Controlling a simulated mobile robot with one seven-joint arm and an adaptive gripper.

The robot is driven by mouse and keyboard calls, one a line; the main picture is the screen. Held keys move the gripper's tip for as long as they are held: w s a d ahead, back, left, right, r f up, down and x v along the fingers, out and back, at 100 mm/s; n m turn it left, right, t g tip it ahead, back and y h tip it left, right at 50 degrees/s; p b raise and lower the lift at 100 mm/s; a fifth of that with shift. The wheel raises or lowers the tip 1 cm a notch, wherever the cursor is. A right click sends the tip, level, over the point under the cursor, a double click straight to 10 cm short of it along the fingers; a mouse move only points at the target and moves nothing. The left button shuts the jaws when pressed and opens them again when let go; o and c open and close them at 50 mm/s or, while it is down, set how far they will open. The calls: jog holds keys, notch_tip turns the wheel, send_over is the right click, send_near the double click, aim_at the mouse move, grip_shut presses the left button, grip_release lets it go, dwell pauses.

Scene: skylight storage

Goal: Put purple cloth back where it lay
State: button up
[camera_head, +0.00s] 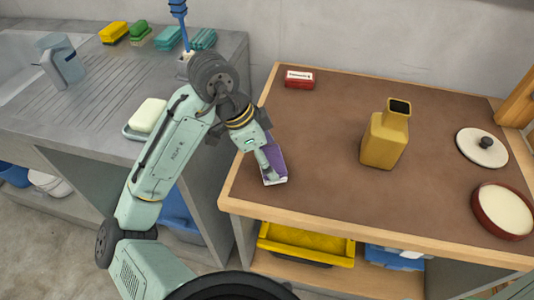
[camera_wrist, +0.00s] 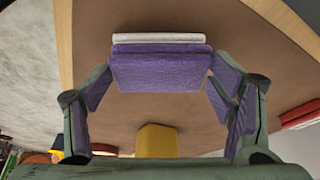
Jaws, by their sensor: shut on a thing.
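The purple cloth (camera_head: 279,157) is a folded block with a pale layer along one edge. It shows near the left edge of the brown-topped table (camera_head: 330,200). In the wrist view the cloth (camera_wrist: 160,72) spans the space between the fingertips, its pale edge on the far side. My gripper (camera_head: 270,166) points down and is shut on the cloth; in the wrist view its fingers (camera_wrist: 160,82) stand at either side of it, with purple also on their inner faces. Part of the cloth is hidden behind the gripper in the head view. I cannot tell whether it touches the tabletop.
A mustard vase (camera_head: 385,138) stands mid-table. A red box (camera_head: 299,79) lies at the back left, a lid (camera_head: 483,147) and a red-rimmed dish (camera_head: 502,211) at the right. The front-left tabletop is clear.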

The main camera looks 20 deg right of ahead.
jog(key=shift+f+b, duration=0.35)
jog(key=shift+f, duration=0.15)
dwell(0.3)
jog(key=o, duration=1.1)
jog(key=shift+r, duration=0.15)
jog(key=p+v, duration=0.5)
jog(key=v, duration=0.2)
jog(key=shift+r+p, duration=0.3)
jog(key=shift+r, duration=0.05)
dwell(1.0)
jog(key=shift+a, duration=0.2)
jog(key=v, duration=1.2)
